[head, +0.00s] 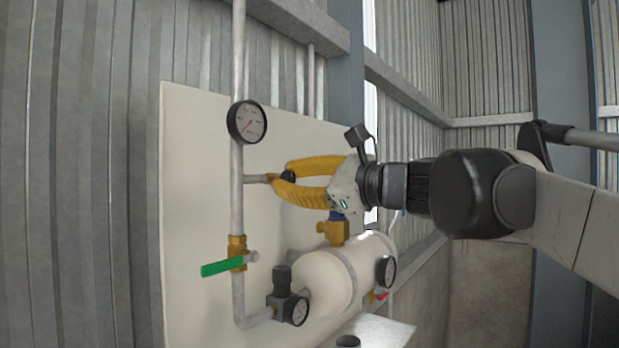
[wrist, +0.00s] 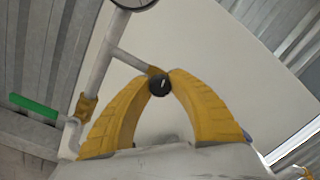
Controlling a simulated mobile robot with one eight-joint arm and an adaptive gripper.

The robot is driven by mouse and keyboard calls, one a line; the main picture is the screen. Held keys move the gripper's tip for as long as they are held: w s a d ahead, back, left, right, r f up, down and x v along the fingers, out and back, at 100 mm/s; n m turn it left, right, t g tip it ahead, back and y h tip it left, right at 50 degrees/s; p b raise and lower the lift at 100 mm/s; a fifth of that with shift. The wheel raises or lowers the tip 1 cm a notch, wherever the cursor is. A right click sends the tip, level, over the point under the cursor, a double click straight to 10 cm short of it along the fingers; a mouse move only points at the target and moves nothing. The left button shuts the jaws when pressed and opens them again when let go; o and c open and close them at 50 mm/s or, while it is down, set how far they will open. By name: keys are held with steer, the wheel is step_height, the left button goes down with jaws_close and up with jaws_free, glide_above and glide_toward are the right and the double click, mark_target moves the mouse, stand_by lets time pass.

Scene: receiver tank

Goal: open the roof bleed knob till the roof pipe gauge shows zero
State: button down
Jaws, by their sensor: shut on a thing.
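The roof bleed knob (head: 288,176) is small and black, on a short side branch off the vertical grey pipe. In the wrist view the knob (wrist: 159,85) shows a white mark on its face. My gripper (head: 279,179) has yellow fingers, and their tips are shut on the knob from both sides; the wrist view shows the same grip (wrist: 161,77). The roof pipe gauge (head: 247,121) is a round dial on the vertical pipe above the branch. Its reddish needle points to the lower left; the numbers are too small to read.
A green-handled valve (head: 221,267) sits lower on the pipe. A cream tank (head: 325,278) with another gauge (head: 386,271) and a black-capped regulator (head: 282,280) stands below my gripper. A brass valve (head: 333,231) sits close under the fingers. A pale backboard (head: 190,200) is behind.

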steer(key=shift+r+m, duration=0.1)
steer(key=shift+m, duration=0.9)
steer(key=c, duration=1.2)
jaws_free()
steer(key=shift+o, duration=0.2)
steer(key=v, duration=1.2)
